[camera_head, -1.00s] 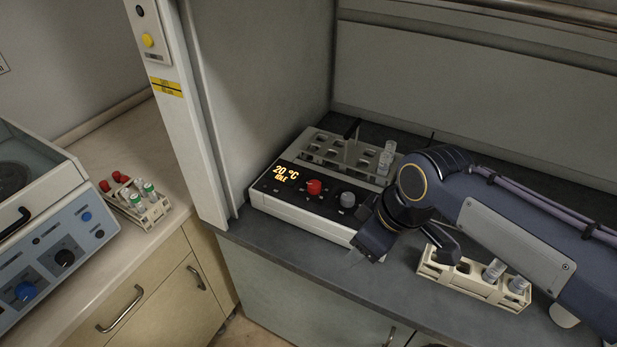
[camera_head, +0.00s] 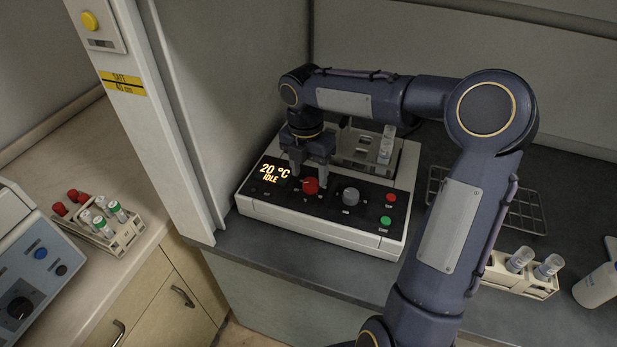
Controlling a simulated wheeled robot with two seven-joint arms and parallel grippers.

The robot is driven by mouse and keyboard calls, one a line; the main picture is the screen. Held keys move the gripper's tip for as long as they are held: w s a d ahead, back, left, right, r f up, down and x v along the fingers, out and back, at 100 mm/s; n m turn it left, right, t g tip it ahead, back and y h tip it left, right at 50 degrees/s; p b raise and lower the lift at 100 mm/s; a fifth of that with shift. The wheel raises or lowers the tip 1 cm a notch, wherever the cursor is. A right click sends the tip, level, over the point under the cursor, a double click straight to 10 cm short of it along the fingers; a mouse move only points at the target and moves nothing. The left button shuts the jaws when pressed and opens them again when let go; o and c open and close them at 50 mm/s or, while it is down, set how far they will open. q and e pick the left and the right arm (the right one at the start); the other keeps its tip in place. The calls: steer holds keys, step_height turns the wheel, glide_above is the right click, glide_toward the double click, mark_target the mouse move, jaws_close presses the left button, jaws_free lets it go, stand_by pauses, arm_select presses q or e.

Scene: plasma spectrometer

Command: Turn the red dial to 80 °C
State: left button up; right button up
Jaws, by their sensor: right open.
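The red dial (camera_head: 310,186) is on the front panel of a white heating block (camera_head: 320,229) on the dark bench. The display (camera_head: 274,173) beside it reads 20 °C, IDLE. My right gripper (camera_head: 309,178) points down at the red dial from above and behind. Its open fingers stand to either side of the dial; I cannot tell whether they touch it. A grey dial (camera_head: 350,196) sits just to the right. My left gripper is not in view.
A green button (camera_head: 385,220) and a red button (camera_head: 391,196) are at the panel's right. A clear vial (camera_head: 386,145) stands in the block. A vial rack (camera_head: 537,285), wire rack (camera_head: 524,216) and white bottle (camera_head: 598,286) are at right. The cabinet's white post (camera_head: 165,120) stands at left.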

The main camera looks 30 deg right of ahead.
mark_target(311, 185)
steer(key=shift+s+f, duration=0.1)
steer(key=shift+f, duration=1.25)
steer(key=c, duration=1)
steer(key=shift+o, duration=0.2)
